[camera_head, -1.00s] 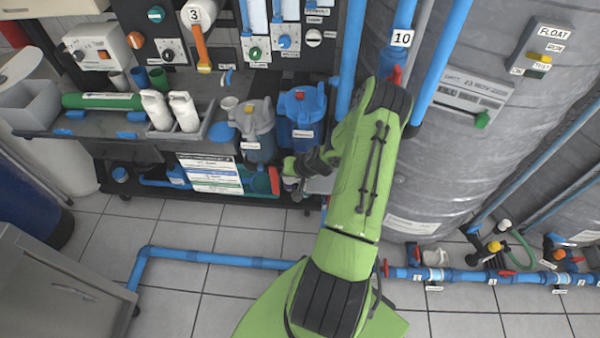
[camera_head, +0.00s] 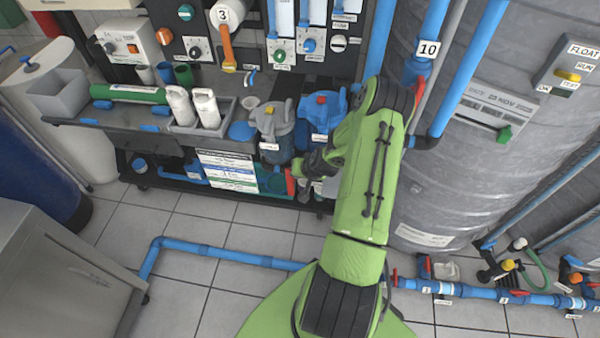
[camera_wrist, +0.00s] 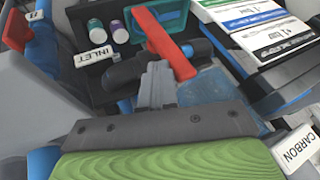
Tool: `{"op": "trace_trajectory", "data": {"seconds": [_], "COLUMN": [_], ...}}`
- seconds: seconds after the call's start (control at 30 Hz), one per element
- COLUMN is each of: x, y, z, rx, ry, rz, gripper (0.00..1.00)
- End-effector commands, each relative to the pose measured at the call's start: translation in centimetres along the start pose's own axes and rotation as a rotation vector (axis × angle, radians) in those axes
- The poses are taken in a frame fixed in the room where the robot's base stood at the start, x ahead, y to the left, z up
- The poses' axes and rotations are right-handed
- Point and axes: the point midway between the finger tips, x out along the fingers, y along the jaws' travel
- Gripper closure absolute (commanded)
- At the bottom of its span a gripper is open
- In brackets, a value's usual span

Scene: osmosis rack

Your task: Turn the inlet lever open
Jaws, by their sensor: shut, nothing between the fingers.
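The red inlet lever (camera_wrist: 162,46) runs slantwise from upper left to lower right in the wrist view. A white INLET label (camera_wrist: 93,55) is left of it. My gripper (camera_wrist: 157,75) is shut and empty, its fingertips just below the lever's middle. I cannot tell whether they touch it. In the head view the red lever (camera_head: 290,182) shows as a small upright strip under the rack, just left of my gripper (camera_head: 299,168). My arm hides part of that area, and the valve body under the lever is mostly hidden.
Near the lever are two small capped bottles (camera_wrist: 106,29), a teal tray (camera_wrist: 158,17) and a printed card (camera_wrist: 262,25). A CARBON label (camera_wrist: 297,150) is at lower right. Filter housings (camera_head: 273,120) stand above the gripper. A blue pipe (camera_head: 220,254) crosses the floor.

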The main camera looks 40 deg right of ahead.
Motion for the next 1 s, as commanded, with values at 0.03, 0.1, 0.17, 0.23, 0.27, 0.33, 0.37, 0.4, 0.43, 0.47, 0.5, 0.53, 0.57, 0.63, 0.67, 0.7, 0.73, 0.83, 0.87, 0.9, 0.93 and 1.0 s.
{"op": "trace_trajectory", "data": {"seconds": [0.03, 0.1, 0.17, 0.23, 0.27, 0.33, 0.37, 0.4, 0.43, 0.47, 0.5, 0.53, 0.57, 0.63, 0.67, 0.7, 0.73, 0.83, 0.87, 0.9, 0.93, 1.0], "x": [-0.1, -0.1, -0.1, -0.1, 0.0, 0.0, 0.0, 0.0, 0.1, 0.1, 0.2, 0.3, 0.4, 0.6, 0.7, 0.9, 1.0, 1.3, 1.4, 1.5, 1.6, 1.8], "y": [-0.2, -0.3, -0.5, -0.8, -0.9, -1.3, -1.5, -1.7, -1.9, -2.2, -2.4, -2.6, -2.8, -3.0, -3.1, -3.3, -3.5, -4.0, -4.2, -4.3, -4.5, -4.8], "z": [-0.1, -0.1, -0.2, -0.2, -0.2, -0.3, -0.3, -0.4, -0.4, -0.4, -0.4, -0.4, -0.4, -0.4, -0.4, -0.4, -0.4, -0.4, -0.4, -0.4, -0.4, -0.4], "rx": [-0.005, -0.011, -0.017, -0.028, -0.033, -0.047, -0.056, -0.067, -0.075, -0.084, -0.096, -0.107, -0.117, -0.125, -0.122, -0.122, -0.121, -0.121, -0.121, -0.12, -0.12, -0.12], "ry": [0.0, -0.003, -0.006, -0.011, -0.014, -0.02, -0.024, -0.029, -0.033, -0.037, -0.044, -0.049, -0.054, -0.062, -0.061, -0.061, -0.06, -0.061, -0.061, -0.061, -0.061, -0.061], "rz": [0.007, 0.018, 0.031, 0.052, 0.064, 0.096, 0.111, 0.135, 0.154, 0.174, 0.204, 0.227, 0.252, 0.291, 0.288, 0.287, 0.287, 0.286, 0.286, 0.286, 0.286, 0.285], "gripper": [1.0, 1.0, 1.0, 1.0, 1.0, 1.0, 1.0, 1.0, 1.0, 1.0, 1.0, 1.0, 1.0, 1.0, 1.0, 1.0, 1.0, 1.0, 1.0, 1.0, 1.0, 1.0]}}
